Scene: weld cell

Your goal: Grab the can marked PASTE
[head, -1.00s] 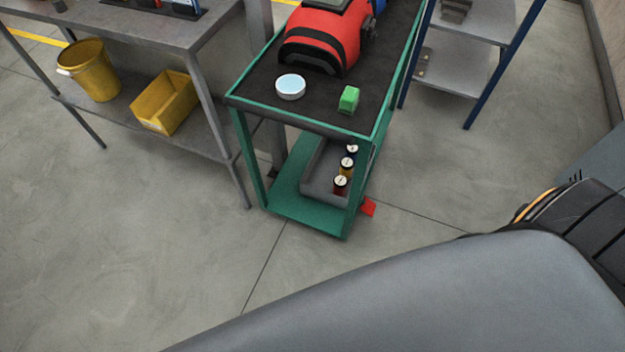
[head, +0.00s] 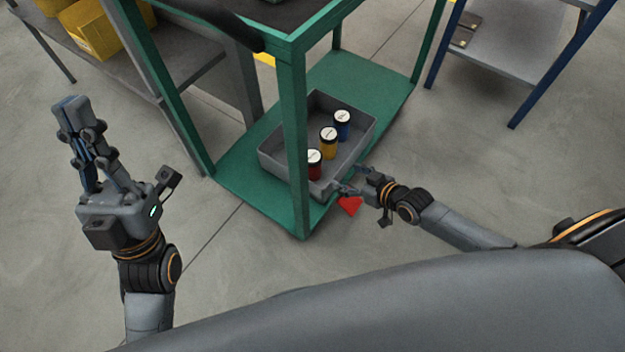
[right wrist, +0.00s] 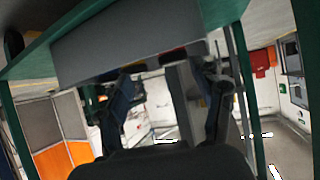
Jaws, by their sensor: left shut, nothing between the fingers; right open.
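Three cans stand in a grey tray (head: 268,164) on the green cart's lower shelf: a red can (head: 314,166), a yellow can (head: 328,143) and a blue can (head: 342,124), all with white lids. The lid lettering is too small to read, so I cannot tell which is marked PASTE. My right gripper (head: 350,186) is open and empty at the tray's near right edge, beside the red can. In the right wrist view its fingers (right wrist: 170,95) are apart below the tray wall (right wrist: 130,45). My left gripper (head: 68,105) is shut and empty, raised at the left, away from the cart.
The green cart's front post (head: 293,130) stands before the tray's left part, and its upper shelf overhangs. A red piece (head: 349,206) lies below my right gripper. A grey bench with yellow bins (head: 90,32) is at left, a blue-legged shelf (head: 500,60) at right. Front floor is clear.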

